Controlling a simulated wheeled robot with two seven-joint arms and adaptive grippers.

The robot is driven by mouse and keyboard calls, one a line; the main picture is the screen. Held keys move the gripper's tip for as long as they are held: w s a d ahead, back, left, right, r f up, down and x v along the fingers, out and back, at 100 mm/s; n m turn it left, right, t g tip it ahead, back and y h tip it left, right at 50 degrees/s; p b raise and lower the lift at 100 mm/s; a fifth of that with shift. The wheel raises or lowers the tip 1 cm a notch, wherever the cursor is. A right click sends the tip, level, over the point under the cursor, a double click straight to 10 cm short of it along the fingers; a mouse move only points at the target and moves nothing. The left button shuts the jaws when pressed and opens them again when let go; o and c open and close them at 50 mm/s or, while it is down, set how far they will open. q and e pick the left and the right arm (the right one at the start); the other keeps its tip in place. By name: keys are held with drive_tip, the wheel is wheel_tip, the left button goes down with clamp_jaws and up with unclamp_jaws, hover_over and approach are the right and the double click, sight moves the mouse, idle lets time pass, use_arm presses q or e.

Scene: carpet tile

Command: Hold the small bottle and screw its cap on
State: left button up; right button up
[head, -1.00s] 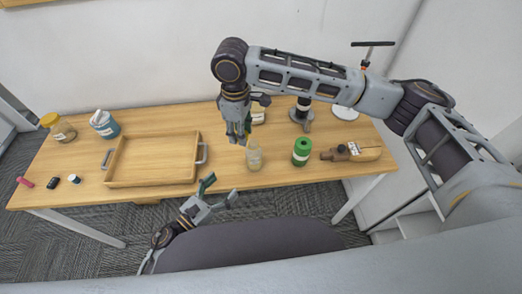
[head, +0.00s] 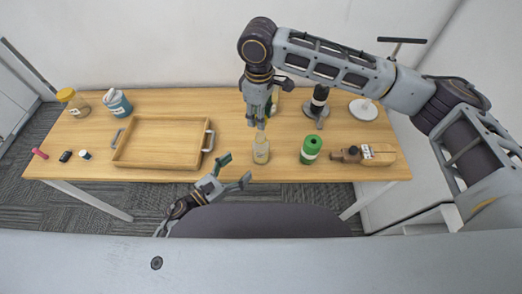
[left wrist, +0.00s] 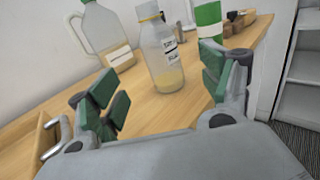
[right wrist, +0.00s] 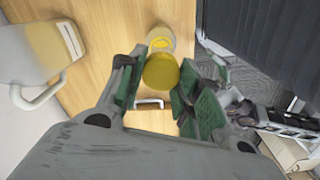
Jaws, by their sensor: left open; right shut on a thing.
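The small bottle (head: 261,152) is clear with a white label and some yellowish content. It stands upright near the table's front edge. My left gripper (head: 238,169) is open, in front of and left of the bottle. In the left wrist view the bottle (left wrist: 164,60) shows ahead, between the spread fingers and not touched. My right gripper (head: 259,117) points down just above the bottle. In the right wrist view it is shut on the yellow cap (right wrist: 161,71), with the bottle (right wrist: 162,40) partly behind the cap. I cannot tell whether cap and bottle touch.
A wooden tray (head: 160,164) is left. A handled jug (left wrist: 103,38) stands behind, mostly hidden in the head view. Far left are a jar (head: 74,102) and several small items.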

sight(261, 148)
use_arm(q)
drive_tip(key=shift+x, duration=5.75)
drive_tip(key=c, duration=1.5)
drive_tip(key=shift+c, duration=0.2)
use_arm(e)
drive_tip(key=shift+f, duration=2.5)
